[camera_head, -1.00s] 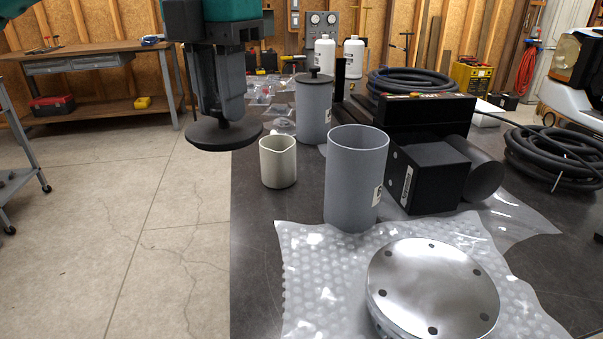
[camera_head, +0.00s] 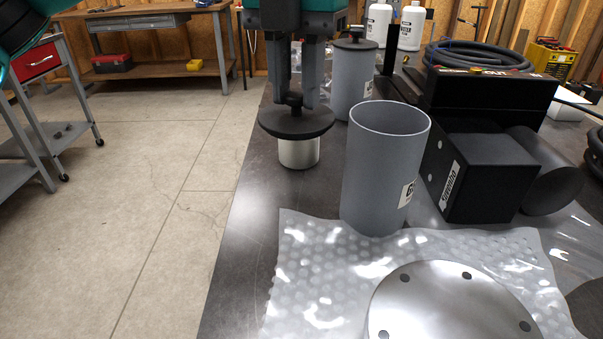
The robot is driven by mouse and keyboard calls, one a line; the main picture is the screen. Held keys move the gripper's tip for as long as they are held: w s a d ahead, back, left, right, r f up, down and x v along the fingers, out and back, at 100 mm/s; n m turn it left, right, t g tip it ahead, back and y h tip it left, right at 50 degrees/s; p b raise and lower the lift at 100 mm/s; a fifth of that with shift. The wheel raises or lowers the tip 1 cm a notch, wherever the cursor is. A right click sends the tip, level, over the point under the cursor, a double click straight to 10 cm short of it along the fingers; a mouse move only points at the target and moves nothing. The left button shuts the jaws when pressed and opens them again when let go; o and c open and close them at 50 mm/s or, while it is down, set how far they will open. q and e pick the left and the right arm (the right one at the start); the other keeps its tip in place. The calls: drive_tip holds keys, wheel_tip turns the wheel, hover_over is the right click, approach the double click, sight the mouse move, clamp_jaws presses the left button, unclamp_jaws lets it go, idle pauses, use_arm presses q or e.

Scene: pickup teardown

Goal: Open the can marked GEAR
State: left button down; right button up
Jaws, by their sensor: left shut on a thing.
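A grey can (camera_head: 382,170) stands upright and uncovered on the table; its partly turned label shows a "G", the rest is out of sight. My left gripper (camera_head: 293,98) is shut on the knob of a dark round lid (camera_head: 297,125). The lid is held level, left of the open can and apart from it. It covers the upper part of a pale beaker (camera_head: 299,154) in the picture; I cannot tell whether they touch. A second grey can (camera_head: 352,85) with a dark knobbed lid (camera_head: 355,42) stands behind. My right gripper is not in view.
Bubble wrap (camera_head: 300,290) with a metal flange (camera_head: 455,305) lies in front. A black motor block (camera_head: 490,175) stands right of the open can. A coiled hose (camera_head: 475,55) lies on a black case behind. Bare table (camera_head: 250,240) shows along the left edge.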

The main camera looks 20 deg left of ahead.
use_arm(q)
wheel_tip(320, 180, down, 13)
drive_tip(key=shift+r+b, duration=0.2)
drive_tip(key=shift+b, duration=0.8)
drive_tip(key=shift+f, duration=0.15)
drive_tip(key=c, duration=0.9)
unclamp_jaws()
